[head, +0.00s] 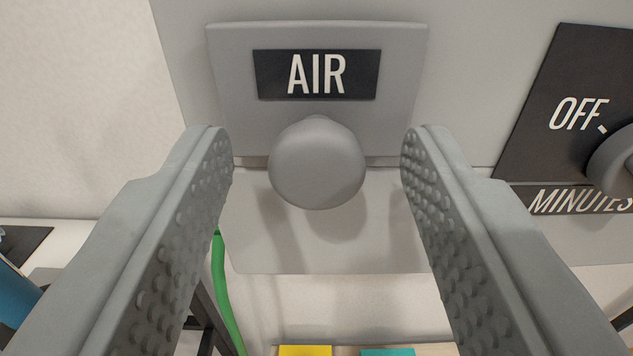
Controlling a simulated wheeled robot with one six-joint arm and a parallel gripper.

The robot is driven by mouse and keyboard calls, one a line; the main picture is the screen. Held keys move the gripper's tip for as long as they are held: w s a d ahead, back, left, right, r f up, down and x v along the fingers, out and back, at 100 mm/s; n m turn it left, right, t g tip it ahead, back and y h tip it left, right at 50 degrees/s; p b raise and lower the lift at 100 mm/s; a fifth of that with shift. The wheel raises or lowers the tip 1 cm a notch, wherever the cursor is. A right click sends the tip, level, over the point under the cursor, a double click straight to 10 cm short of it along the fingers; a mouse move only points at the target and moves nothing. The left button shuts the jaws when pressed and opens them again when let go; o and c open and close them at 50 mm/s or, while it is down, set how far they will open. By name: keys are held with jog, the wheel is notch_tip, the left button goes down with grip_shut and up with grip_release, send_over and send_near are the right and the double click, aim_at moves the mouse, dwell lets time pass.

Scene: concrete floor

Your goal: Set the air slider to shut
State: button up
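The air slider has a round grey knob (316,165) in the middle of the head view. Above it is a grey plate (225,70) with a black label (316,74) reading AIR. My gripper (316,155) is open, with one studded finger on each side of the knob. Clear gaps show between the knob and both fingers. The knob casts a shadow on the lighter panel below it. No markings for the slider's positions are visible, so I cannot tell its setting.
At right is a black dial plate (545,85) with OFF and MINUTES lettering and a grey knob (612,160), close to my right finger. A green cord (224,290) hangs lower left. Yellow (305,351) and teal (387,352) pieces show at the bottom edge.

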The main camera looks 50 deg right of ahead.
jog(key=shift+s+a+f, duration=0.1)
jog(key=v, duration=1.7)
jog(key=shift+s, duration=0.1)
jog(key=s+a+r+n+t+y, duration=0.3)
jog(key=s+a+y, duration=0.15)
jog(key=a, duration=0.55)
jog(key=s+a+r+n+t+y, duration=0.3)
jog(key=s+a+y, duration=0.15)
jog(key=a, duration=0.65)
jog(key=s+a+f+n+y, duration=0.2)
jog(key=s+a, duration=0.4)
jog(key=s, duration=0.3)
jog(key=s+a+f+n+y, duration=0.2)
jog(key=s+a, duration=0.3)
jog(key=s, duration=0.4)
jog(key=shift+a+f+y, duration=0.4)
jog(key=shift+f, duration=0.4)
